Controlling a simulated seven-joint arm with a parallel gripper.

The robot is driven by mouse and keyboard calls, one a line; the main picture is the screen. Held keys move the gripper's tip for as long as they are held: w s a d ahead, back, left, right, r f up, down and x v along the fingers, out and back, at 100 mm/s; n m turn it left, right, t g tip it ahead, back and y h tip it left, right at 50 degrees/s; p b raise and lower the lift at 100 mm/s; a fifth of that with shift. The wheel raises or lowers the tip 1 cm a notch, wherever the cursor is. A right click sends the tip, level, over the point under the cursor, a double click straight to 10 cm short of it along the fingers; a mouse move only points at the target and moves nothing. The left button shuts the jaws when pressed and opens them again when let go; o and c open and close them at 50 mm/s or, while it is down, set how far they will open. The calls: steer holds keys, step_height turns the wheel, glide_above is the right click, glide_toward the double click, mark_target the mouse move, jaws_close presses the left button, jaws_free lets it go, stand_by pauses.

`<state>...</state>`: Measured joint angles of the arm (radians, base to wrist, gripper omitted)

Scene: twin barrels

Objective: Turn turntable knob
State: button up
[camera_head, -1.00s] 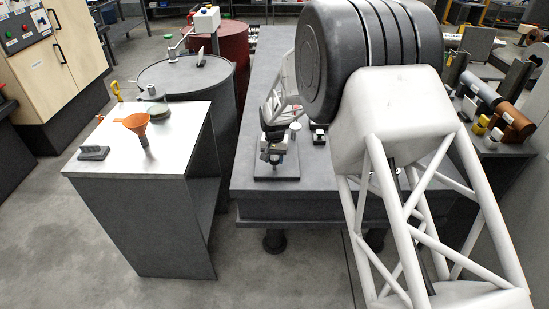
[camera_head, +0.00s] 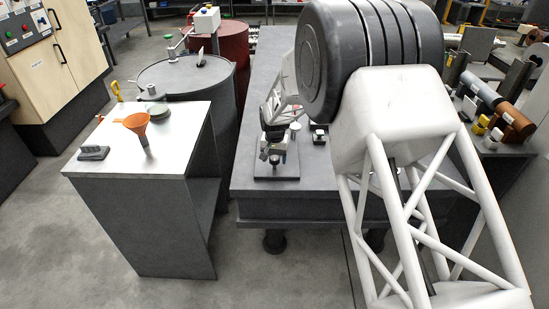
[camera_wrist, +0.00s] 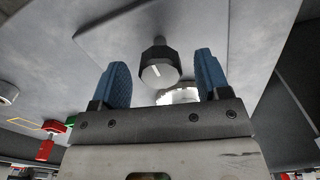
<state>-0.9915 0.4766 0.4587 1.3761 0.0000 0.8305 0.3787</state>
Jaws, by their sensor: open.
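A dark knob (camera_wrist: 158,62) with a pale round face and a white line stands on a grey plate (camera_wrist: 215,25) in the wrist view. My gripper (camera_wrist: 161,64) has its two blue fingers apart, one on each side of the knob. I see a gap on both sides, and the fingers do not appear to touch it. A shiny round metal part (camera_wrist: 178,96) shows past the knob, near the base of the right finger. In the head view my gripper (camera_head: 275,146) is low over the small plate (camera_head: 276,172) on the grey bench, and its fingers are hard to make out.
The grey bench (camera_head: 247,110) carries a small dark-and-white part (camera_head: 319,136) right of the plate. A separate white-topped table (camera_head: 115,155) holds an orange funnel (camera_head: 137,122). Behind it stand a grey barrel (camera_head: 180,78) and a red barrel (camera_head: 231,45). My arm hides the bench's right part.

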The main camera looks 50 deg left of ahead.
mark_target(275, 158)
steer(key=shift+r, duration=3.9)
